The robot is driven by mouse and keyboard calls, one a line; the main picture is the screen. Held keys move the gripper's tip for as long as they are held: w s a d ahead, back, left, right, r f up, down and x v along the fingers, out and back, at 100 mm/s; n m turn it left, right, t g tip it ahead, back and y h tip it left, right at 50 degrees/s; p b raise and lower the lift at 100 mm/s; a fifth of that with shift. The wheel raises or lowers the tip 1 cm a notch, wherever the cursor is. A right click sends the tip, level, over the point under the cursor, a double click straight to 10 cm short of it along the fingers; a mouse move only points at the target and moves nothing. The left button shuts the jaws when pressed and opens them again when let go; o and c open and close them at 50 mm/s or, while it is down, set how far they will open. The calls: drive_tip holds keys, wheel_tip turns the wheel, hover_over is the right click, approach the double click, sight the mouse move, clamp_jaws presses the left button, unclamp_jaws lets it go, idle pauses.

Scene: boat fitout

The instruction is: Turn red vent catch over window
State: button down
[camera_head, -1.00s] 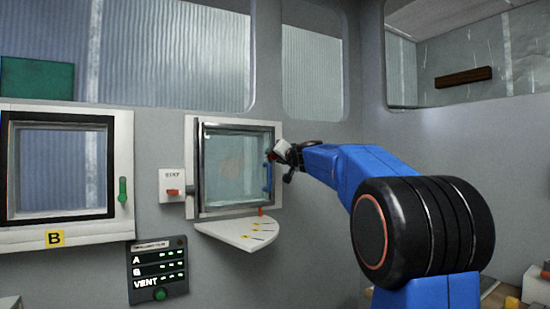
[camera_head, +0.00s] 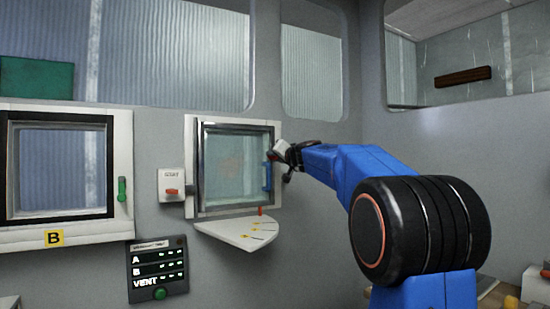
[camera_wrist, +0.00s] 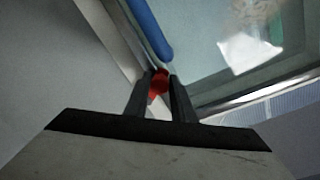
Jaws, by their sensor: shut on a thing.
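The small window (camera_head: 232,170) has a grey metal frame and a pale pane, and it looks closed. A blue upright handle (camera_head: 267,176) is at its right edge; it also shows in the wrist view (camera_wrist: 149,28). My gripper (camera_head: 274,156) is at the upper right edge of this window, just above the blue handle. In the wrist view, the two dark fingers of my gripper (camera_wrist: 161,82) are shut on the red catch (camera_wrist: 159,79), by the end of the blue handle. In the head view the gripper hides most of the catch.
Window B (camera_head: 60,165) with a green handle and a dark indicator panel (camera_head: 157,270) are further left.

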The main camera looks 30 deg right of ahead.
drive_tip(key=c, duration=2.5)
unclamp_jaws()
drive_tip(key=shift+a+r, duration=0.15)
drive_tip(key=shift+r, duration=0.25)
drive_tip(key=shift+c, duration=0.2)
drive_tip(key=shift+a+r+m, duration=0.15)
drive_tip(key=shift+r+m, duration=0.15)
drive_tip(key=shift+m, duration=0.45)
drive_tip(key=shift+a+r+m, duration=0.1)
drive_tip(key=shift+r+m, duration=0.2)
drive_tip(key=shift+m, duration=0.45)
drive_tip(key=shift+o, duration=0.2)
drive_tip(key=shift+r+m, duration=0.3)
drive_tip(key=shift+m, duration=0.4)
drive_tip(key=shift+r+m, duration=0.25)
drive_tip(key=shift+m, duration=0.45)
drive_tip(key=o, duration=0.9)
drive_tip(key=shift+s, duration=0.1)
drive_tip(key=shift+g, duration=0.3)
drive_tip(key=s, duration=1.7)
drive_tip(key=shift+s+a+r, duration=0.15)
drive_tip(key=shift+a+r, duration=0.15)
drive_tip(key=shift+a, duration=0.05)
